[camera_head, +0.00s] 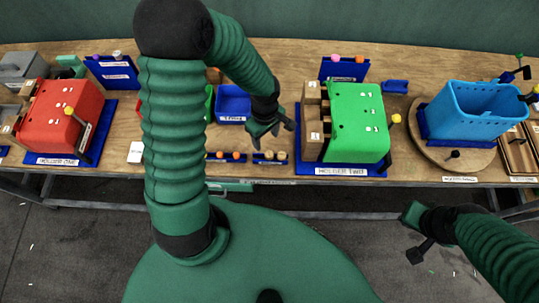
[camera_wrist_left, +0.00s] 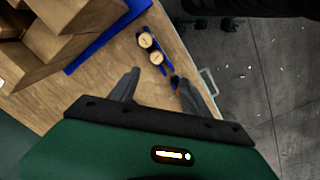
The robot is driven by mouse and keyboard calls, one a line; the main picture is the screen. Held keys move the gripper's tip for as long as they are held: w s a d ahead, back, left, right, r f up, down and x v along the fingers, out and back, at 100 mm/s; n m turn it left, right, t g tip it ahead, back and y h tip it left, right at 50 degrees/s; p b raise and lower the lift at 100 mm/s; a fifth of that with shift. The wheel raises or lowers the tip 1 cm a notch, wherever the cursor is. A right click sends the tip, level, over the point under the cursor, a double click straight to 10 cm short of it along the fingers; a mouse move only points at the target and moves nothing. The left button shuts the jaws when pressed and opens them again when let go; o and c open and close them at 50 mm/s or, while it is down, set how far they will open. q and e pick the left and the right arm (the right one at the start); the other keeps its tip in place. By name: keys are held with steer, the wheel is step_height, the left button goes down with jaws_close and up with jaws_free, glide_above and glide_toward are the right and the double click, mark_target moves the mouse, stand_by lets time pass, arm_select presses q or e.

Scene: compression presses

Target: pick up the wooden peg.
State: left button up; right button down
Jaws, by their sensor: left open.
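Two round light-wood peg tops stand in a small blue rack at the table's front edge. One wooden peg (camera_wrist_left: 145,40) and a second wooden peg (camera_wrist_left: 156,58) show in the left wrist view; the pair (camera_head: 269,156) is small in the head view. My left gripper (camera_head: 272,135) is open and empty, just behind and above this rack. In the left wrist view, its fingers (camera_wrist_left: 159,78) are spread, with the pegs beyond the tips, apart from them. My right gripper (camera_head: 418,234) hangs in front of the table at lower right; its jaws are unclear.
The green holder (camera_head: 358,122) with brown blocks stands right of my left gripper. A rack with orange pegs (camera_head: 226,155) is to the left. The red holder (camera_head: 68,118) is far left, the blue basket (camera_head: 478,120) on a round board at right.

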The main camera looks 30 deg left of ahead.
arm_select(q)
glide_above(270, 154)
steer(key=f, duration=0.3)
steer(key=a+f, duration=0.1)
steer(key=shift+s+f, duration=0.4)
steer(key=shift+w+f, duration=0.3)
steer(key=shift+f, duration=0.3)
steer(key=shift+w+f, duration=0.3)
steer(key=shift+f, duration=0.3)
steer(key=f, duration=0.2)
steer(key=d+f, duration=0.1)
steer(key=shift+s+f+p, duration=0.35)
steer(key=shift+p, duration=0.05)
steer(key=shift+f, duration=0.45)
steer(key=shift+w+f, duration=0.1)
steer(key=shift+w, duration=0.05)
steer(key=shift+c, duration=0.7)
steer(key=shift+a, duration=0.15)
steer(key=c, duration=0.5)
jaws_close()
arm_select(e)
steer(key=shift+w+r, duration=0.2)
steer(key=shift+w, duration=0.25)
